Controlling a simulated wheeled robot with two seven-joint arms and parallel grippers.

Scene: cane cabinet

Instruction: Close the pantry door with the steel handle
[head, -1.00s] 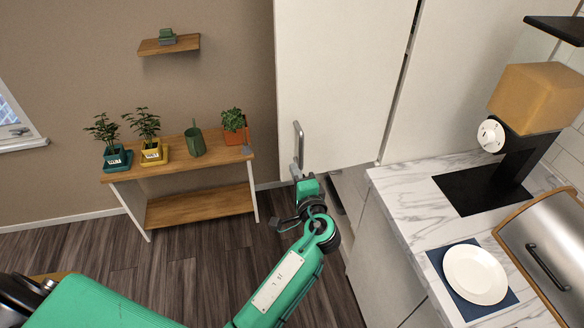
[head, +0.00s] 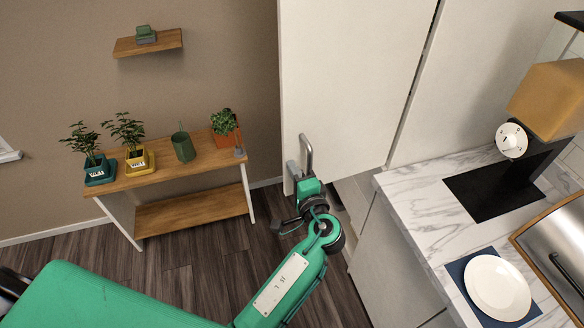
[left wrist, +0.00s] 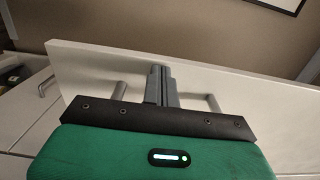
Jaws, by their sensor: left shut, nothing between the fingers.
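The pantry door (head: 350,80) is a tall white panel standing open, with a dark gap along its right edge. Its steel handle (head: 308,152) is an upright bar near the lower left edge. My left gripper (head: 291,170) is shut and empty, just left of the handle's lower part, close to the door face. In the left wrist view, the shut fingers (left wrist: 162,84) overlap the door panel (left wrist: 75,65), between the two visible ends of the handle (left wrist: 213,103). I cannot tell whether they touch the door or handle. My right gripper is not in view.
A marble counter (head: 405,190) with a plate (head: 497,288) and a black coffee machine (head: 530,160) stands at right. A wooden shelf table (head: 165,176) with several pots is at left. Dark floor (head: 180,265) lies open between them.

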